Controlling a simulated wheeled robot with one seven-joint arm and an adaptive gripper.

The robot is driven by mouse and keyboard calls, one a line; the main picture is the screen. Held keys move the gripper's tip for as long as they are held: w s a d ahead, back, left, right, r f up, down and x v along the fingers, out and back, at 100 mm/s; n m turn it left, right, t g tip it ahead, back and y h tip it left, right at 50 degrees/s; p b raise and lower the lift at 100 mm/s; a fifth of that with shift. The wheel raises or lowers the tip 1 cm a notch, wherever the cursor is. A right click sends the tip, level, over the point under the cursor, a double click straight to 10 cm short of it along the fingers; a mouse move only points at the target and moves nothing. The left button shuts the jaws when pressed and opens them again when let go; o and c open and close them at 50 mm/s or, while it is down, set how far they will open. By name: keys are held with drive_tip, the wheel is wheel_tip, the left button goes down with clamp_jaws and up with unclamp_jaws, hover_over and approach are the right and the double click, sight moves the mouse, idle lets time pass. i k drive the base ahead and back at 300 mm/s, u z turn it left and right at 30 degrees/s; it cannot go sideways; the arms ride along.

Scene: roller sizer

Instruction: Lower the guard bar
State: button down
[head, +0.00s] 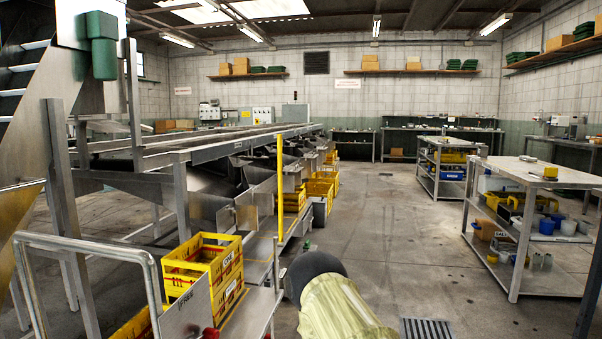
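A thin yellow bar (280,188), which looks like the guard bar, stands upright at the near right side of the roller sizer (210,152). Its lower end is by the sizer's lower frame, and its pivot is too small to make out. Part of my arm shows at the bottom centre, below and slightly right of the bar in the picture. My gripper is not in view, so its state and what it may hold are hidden.
Yellow crates (203,268) stand beside the sizer at the near left, behind a metal trolley handle (90,243). A metal workbench (538,172) with tubs stands at right. The concrete floor (390,235) between is clear, with a drain grate (427,328) at the front.

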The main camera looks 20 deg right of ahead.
sight(281, 243)
drive_tip(key=k, duration=0.4)
drive_tip(key=z, duration=0.75)
drive_tip(key=i, duration=1.5)
drive_tip(key=u, duration=0.75)
drive_tip(key=i, duration=0.5)
drive_tip(key=u, duration=0.55)
